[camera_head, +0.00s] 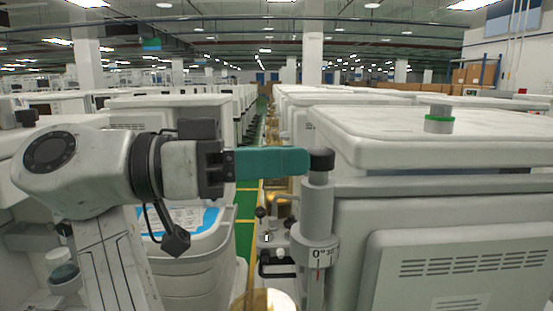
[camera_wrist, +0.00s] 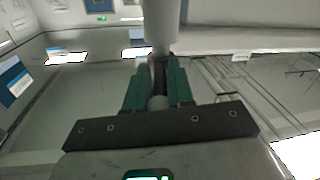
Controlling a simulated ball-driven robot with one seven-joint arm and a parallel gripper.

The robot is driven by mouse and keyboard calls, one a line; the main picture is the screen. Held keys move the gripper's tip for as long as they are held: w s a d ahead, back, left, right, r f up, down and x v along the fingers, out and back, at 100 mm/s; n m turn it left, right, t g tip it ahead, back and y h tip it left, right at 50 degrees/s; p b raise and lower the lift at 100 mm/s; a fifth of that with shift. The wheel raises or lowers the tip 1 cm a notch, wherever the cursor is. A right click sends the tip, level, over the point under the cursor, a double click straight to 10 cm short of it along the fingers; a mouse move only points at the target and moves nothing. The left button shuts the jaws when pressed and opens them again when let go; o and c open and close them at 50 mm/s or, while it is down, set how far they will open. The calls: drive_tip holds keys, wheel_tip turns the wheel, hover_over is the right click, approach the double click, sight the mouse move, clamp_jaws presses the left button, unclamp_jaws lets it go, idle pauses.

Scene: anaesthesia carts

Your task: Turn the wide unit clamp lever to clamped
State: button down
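The clamp lever's dark hub (camera_head: 321,160) caps an upright grey post (camera_head: 317,210). A collar lower on the post carries a "0°" scale with a red mark. My gripper (camera_head: 300,161) reaches in level from the left, its teal fingers ending against the hub. In the wrist view the fingers (camera_wrist: 159,82) lie close along both sides of the lever, whose pale rounded end (camera_wrist: 158,103) shows between them near the palm. The fingers appear shut on it. In the head view the near finger hides the lever arm. The clamped mark cannot be made out.
A white cart with a flat top (camera_head: 450,150) stands right beside the post, bearing a grey knob with a green ring (camera_head: 439,119). Small fittings (camera_head: 278,250) sit left of the post. Another white cart (camera_head: 185,255) is below my arm. A green aisle (camera_head: 245,210) runs between cart rows.

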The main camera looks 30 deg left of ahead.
drive_tip(key=c, duration=1.1)
unclamp_jaws()
drive_tip(key=b+v, duration=0.2)
drive_tip(key=v, duration=0.9)
drive_tip(key=shift+w, duration=0.1)
